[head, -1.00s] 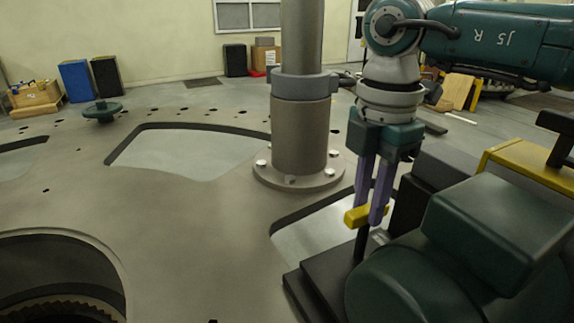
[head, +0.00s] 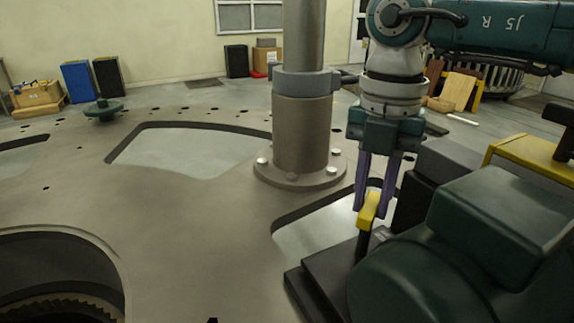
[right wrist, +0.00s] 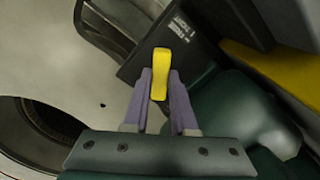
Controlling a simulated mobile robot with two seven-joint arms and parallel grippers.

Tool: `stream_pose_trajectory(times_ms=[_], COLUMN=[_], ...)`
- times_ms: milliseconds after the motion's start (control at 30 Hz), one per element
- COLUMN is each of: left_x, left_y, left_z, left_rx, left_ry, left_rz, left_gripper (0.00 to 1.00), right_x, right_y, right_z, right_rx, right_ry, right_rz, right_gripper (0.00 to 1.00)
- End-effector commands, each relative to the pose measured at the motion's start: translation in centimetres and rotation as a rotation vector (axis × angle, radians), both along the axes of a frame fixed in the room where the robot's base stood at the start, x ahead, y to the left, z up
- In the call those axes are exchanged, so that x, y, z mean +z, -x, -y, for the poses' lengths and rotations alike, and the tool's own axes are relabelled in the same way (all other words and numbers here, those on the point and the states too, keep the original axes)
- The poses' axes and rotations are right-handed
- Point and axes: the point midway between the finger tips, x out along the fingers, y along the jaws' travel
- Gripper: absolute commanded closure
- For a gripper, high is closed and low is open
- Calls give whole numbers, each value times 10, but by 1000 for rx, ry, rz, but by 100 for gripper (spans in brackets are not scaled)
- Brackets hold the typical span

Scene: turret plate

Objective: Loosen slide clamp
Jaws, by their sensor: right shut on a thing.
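The slide clamp's yellow handle (head: 369,208) sits on top of a dark upright post (head: 362,243) at the edge of the black slide base (head: 318,285). My right gripper (head: 372,210) comes down from above with its two purple fingers on either side of the handle, shut on it. In the right wrist view the yellow handle (right wrist: 160,74) lies between the purple fingers (right wrist: 163,85) and sticks out past their tips. In the head view it now points roughly away from me. My left gripper is not in view.
A dark green machine housing (head: 440,265) stands right beside the handle, with a yellow block (head: 525,160) behind it. A grey column (head: 302,135) with a bolted flange rises from the plate to the left. The plate (head: 190,240) has large cut-out openings.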

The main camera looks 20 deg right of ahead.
Motion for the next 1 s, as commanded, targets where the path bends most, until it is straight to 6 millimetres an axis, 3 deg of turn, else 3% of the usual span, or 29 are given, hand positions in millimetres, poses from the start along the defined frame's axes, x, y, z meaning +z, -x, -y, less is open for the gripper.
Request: stream_pose_trajectory(times_ms=[600,1000], left_x=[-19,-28], left_y=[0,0], left_z=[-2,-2], left_rx=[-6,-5], left_ry=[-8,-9], left_rz=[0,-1], left_gripper=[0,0], right_x=[-1,0], right_y=[-1,0], right_z=[0,0], right_rx=[582,866], right_ry=[-1,-1], right_rz=[2,1], right_gripper=[100,100])
